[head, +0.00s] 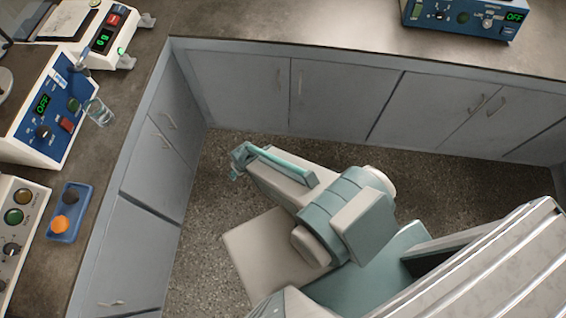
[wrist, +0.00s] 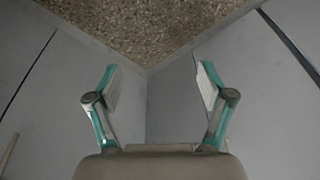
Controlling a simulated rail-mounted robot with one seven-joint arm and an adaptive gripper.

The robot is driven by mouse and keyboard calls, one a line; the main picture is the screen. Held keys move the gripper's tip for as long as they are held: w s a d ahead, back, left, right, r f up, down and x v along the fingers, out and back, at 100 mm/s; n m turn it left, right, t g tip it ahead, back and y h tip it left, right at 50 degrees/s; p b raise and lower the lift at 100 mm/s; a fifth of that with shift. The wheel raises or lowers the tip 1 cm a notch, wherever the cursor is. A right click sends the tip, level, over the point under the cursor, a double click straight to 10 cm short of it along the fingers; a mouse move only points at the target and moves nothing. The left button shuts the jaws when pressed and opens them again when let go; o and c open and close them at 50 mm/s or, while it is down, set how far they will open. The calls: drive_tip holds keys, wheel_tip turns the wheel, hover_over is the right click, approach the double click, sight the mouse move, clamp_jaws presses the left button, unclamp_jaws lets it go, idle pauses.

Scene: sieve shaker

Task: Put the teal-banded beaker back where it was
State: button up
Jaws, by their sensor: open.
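A clear glass beaker (head: 98,112) stands upright on the left bench, beside the front of a blue-and-white device. A teal band on it is too small to make out. My gripper (wrist: 160,80) is open and empty in the wrist view, its two teal-edged fingers spread apart over cabinet fronts and the speckled floor. In the head view my gripper (head: 240,162) is out over the floor, to the right of the left bench and well apart from the beaker. No beaker shows in the wrist view.
The blue-and-white device (head: 50,110) reads OFF. A balance (head: 100,35) with a green display stands behind it. A blue tray (head: 67,212) holds an orange and a dark round item. Another blue device (head: 462,18) sits on the back bench. Grey cabinets (head: 340,95) border the open floor.

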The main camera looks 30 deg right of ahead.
drive_tip(key=s+d+m+g, duration=0.1)
drive_tip(key=s+d+g, duration=0.2)
drive_tip(key=s, duration=0.4)
drive_tip(key=s+d+f+m+g, duration=0.1)
drive_tip(key=s+d+g, duration=0.2)
drive_tip(key=s, duration=0.4)
drive_tip(key=s+d+g+h, duration=0.1)
drive_tip(key=s+d+g, duration=0.2)
drive_tip(key=s, duration=0.4)
drive_tip(key=shift+s+d+f+m, duration=0.35)
drive_tip(key=shift+s+d+m, duration=0.05)
